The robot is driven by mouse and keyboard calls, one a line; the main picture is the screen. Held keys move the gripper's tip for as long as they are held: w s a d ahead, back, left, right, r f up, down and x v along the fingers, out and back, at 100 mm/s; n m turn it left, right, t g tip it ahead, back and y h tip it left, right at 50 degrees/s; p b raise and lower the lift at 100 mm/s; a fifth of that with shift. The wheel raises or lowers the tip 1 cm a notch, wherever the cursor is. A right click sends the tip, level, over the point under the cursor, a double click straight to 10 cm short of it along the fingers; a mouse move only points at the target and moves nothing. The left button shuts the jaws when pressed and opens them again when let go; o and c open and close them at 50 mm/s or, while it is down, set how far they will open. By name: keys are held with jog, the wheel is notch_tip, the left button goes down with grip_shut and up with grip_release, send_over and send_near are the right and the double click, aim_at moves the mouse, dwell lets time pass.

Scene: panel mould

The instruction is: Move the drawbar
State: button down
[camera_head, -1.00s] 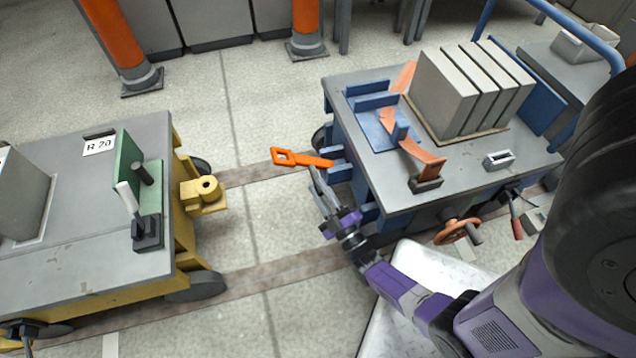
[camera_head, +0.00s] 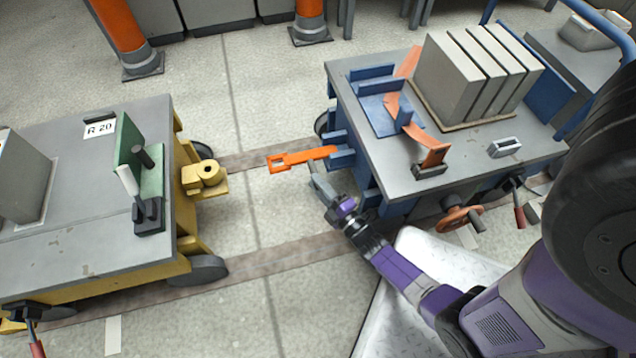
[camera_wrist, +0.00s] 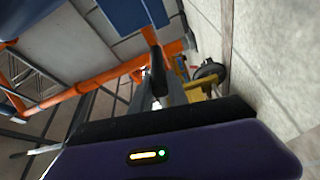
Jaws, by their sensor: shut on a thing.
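The orange drawbar (camera_head: 312,158) sticks out to the left from blue brackets (camera_head: 340,150) on the right-hand cart. Its looped end (camera_head: 279,163) is in the air, apart from the yellow coupling (camera_head: 205,176) on the left-hand cart. My gripper (camera_head: 314,170) is at the drawbar's near side, about midway along it, and shut on it. The exact contact of the fingertips is hard to make out. In the wrist view my gripper's fingers (camera_wrist: 160,92) meet a dark bar below a blue part (camera_wrist: 138,14).
The left cart (camera_head: 75,240) carries a grey block, a green plate and a lever. The right cart (camera_head: 465,165) carries upright grey slabs (camera_head: 480,70) and has an orange handwheel (camera_head: 461,219) on its near side. Floor between the carts is clear. Orange posts (camera_head: 309,15) stand behind.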

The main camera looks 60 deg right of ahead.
jog(key=shift+s+f, duration=0.15)
jog(key=shift+f, duration=0.05)
jog(key=c, duration=1.4)
grip_release()
jog(key=shift+o, duration=0.5)
jog(key=shift+r, duration=0.1)
